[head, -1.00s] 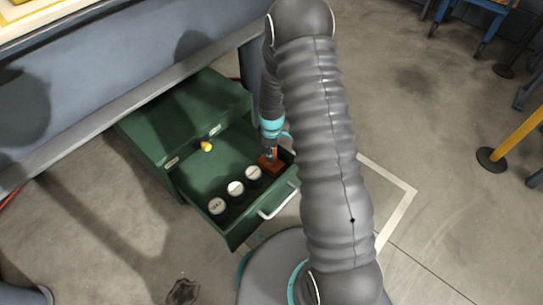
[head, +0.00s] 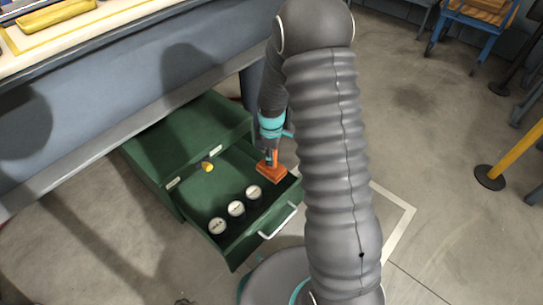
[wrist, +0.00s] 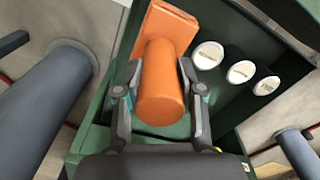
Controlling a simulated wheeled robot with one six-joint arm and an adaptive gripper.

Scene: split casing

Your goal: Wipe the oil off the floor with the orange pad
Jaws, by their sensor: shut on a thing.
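The orange pad (head: 271,173) is a flat block with a round orange handle. It is at the right side of the open green drawer, and seems raised a little off its bottom. In the wrist view the handle (wrist: 160,95) points towards me, with the flat pad (wrist: 165,25) beyond it. My gripper (wrist: 160,76) is shut on the handle, one finger on each side. In the head view my gripper (head: 270,154) is above the pad, partly hidden by my arm. A dark patch, possibly the oil (head: 184,301), just shows at the bottom edge.
The green drawer (head: 232,259) stands open under a workbench (head: 110,103). Three white-topped round containers (head: 236,208) and a yellow object (head: 207,166) are in it. A post with a yellow bar (head: 490,177) stands at right. The floor beyond my arm is open.

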